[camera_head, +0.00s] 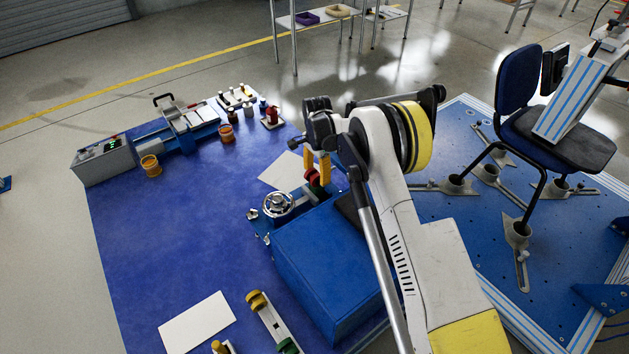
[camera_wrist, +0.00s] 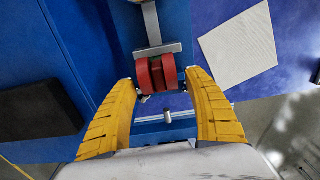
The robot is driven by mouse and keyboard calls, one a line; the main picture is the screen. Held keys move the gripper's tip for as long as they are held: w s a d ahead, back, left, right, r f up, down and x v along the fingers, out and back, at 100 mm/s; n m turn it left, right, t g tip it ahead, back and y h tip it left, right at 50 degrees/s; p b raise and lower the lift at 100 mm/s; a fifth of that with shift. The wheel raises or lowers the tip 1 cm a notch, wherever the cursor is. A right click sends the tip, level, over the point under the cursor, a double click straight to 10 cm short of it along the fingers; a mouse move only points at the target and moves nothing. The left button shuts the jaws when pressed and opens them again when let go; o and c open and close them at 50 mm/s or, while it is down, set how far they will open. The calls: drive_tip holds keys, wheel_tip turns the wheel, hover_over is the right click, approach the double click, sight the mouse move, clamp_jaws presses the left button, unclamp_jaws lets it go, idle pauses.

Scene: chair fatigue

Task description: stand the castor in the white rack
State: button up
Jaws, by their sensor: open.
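A castor with twin red wheels (camera_wrist: 157,74) shows in the wrist view, below a grey plate and bar. It also shows in the head view as a small red shape (camera_head: 312,178) at the blue machine. My gripper (camera_head: 317,180) points down there. In the wrist view its yellow fingers (camera_wrist: 162,82) are open, one on each side of the red wheels, with no clear grip on them. The castor's stem is not clearly seen. A small white rack (camera_head: 236,100) with several upright pieces appears at the back of the blue table.
The blue machine has a silver handwheel (camera_head: 278,205) and a big blue housing (camera_head: 325,270). Orange cups (camera_head: 151,166) and a vice-like device (camera_head: 188,123) are at back left. The table's left middle is clear.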

drive_tip(key=shift+c, duration=0.5)
drive_tip(key=c, duration=0.9)
drive_tip(key=shift+r, duration=0.1)
drive_tip(key=shift+r+p, duration=0.7)
drive_tip(key=shift+r, duration=0.95)
drive_tip(key=shift+r, duration=0.1)
drive_tip(key=shift+r+p, duration=0.9)
drive_tip(key=shift+r, duration=1)
